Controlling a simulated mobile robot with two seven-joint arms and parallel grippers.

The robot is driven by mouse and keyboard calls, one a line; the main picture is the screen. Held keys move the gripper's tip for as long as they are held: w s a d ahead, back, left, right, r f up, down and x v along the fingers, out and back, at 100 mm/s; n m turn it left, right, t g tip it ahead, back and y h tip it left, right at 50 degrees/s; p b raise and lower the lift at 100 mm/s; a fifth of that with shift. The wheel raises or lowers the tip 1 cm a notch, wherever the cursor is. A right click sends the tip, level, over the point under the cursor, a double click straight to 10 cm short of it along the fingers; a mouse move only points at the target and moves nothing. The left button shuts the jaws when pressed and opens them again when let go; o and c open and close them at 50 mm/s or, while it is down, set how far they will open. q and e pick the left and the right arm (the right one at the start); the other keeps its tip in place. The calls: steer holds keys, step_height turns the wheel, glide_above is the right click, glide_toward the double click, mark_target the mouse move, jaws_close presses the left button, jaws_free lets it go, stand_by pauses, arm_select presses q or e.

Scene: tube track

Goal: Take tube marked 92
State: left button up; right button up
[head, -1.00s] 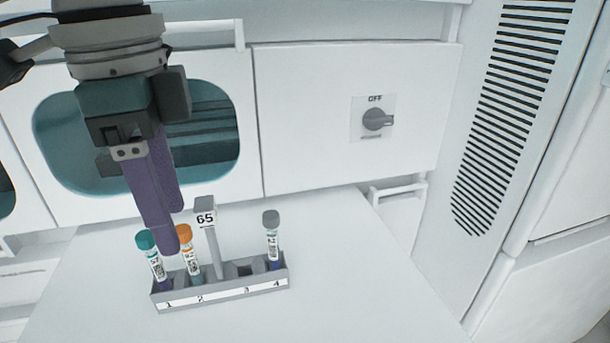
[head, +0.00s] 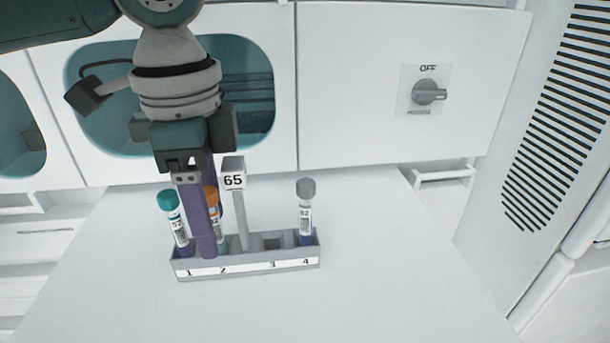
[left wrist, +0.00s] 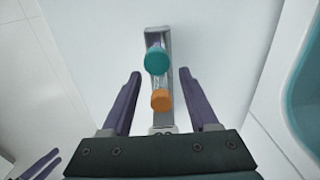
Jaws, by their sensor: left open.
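A grey-capped tube (head: 305,212) stands upright in slot 4 of the rack (head: 246,264); its small label seems to read 92. A teal-capped tube (head: 175,222) stands in slot 1 and an orange-capped tube (head: 215,205) in slot 2, partly hidden by a finger. Slot 3 is empty. My left gripper (head: 209,238) points down at the rack's left end, open, one finger in front of the orange-capped tube. In the left wrist view, the orange cap (left wrist: 161,100) and teal cap (left wrist: 156,63) show between its spread fingers (left wrist: 160,74).
A post with a 65 sign (head: 233,181) rises from the rack between slots 2 and 3. The white table (head: 400,290) is clear around the rack. Dark finger-like shapes (left wrist: 40,165), perhaps my right gripper, show at the wrist view's lower left.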

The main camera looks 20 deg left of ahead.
arm_select(q)
steer(key=shift+f, duration=0.1)
steer(key=shift+c, duration=0.2)
jaws_close()
stand_by(0.4)
step_height(320, 180, up, 20)
steer(key=p, duration=0.6)
